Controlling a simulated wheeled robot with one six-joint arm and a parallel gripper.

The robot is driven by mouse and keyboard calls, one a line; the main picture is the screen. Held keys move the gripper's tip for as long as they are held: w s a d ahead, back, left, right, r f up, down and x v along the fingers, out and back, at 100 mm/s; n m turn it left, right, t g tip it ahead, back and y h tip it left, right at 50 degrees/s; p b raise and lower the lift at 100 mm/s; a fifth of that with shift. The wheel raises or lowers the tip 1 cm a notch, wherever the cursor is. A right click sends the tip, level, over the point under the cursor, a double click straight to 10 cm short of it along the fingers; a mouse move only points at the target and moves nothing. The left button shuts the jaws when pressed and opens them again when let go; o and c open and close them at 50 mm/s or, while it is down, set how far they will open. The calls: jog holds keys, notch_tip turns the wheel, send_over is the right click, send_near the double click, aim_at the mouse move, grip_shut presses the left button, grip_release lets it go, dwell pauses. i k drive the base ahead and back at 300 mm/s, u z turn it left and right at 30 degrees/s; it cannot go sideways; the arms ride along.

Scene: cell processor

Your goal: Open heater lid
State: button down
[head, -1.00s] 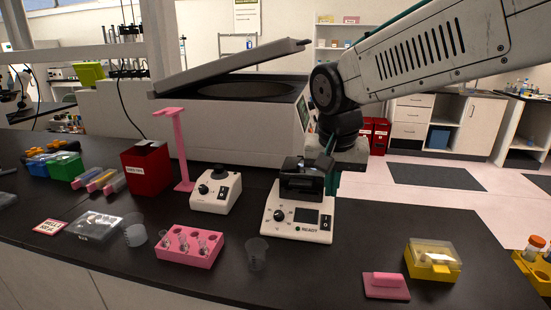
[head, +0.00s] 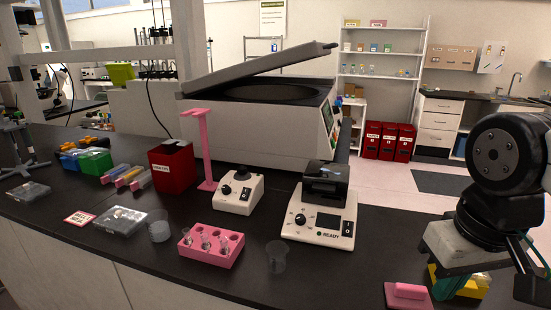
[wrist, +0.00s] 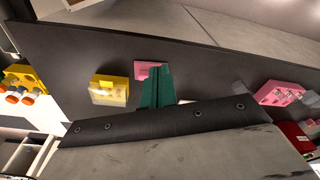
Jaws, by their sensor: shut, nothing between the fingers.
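The heater (head: 318,228) is a white unit with knobs and a display marked READY, standing right of centre on the black bench in the head view. Its black lid part (head: 326,170) stands on top; I cannot clearly tell whether it is raised or closed. My gripper (head: 448,285) is at the lower right of the head view, well to the right of the heater and apart from it. In the wrist view its green fingers (wrist: 156,78) are together with nothing between them. The heater is not clearly visible in the wrist view.
A pink block (head: 408,294) and a yellow box (head: 468,283) lie near my gripper. A pink tube rack (head: 212,250), a clear beaker (head: 277,260) and a small white device (head: 237,194) stand left of the heater. A large machine (head: 262,135) with a raised cover stands behind.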

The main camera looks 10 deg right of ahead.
aim_at(324, 184)
jog(key=k, duration=0.95)
jog(key=u, duration=0.85)
jog(key=i, duration=0.9)
jog(key=z, duration=1.55)
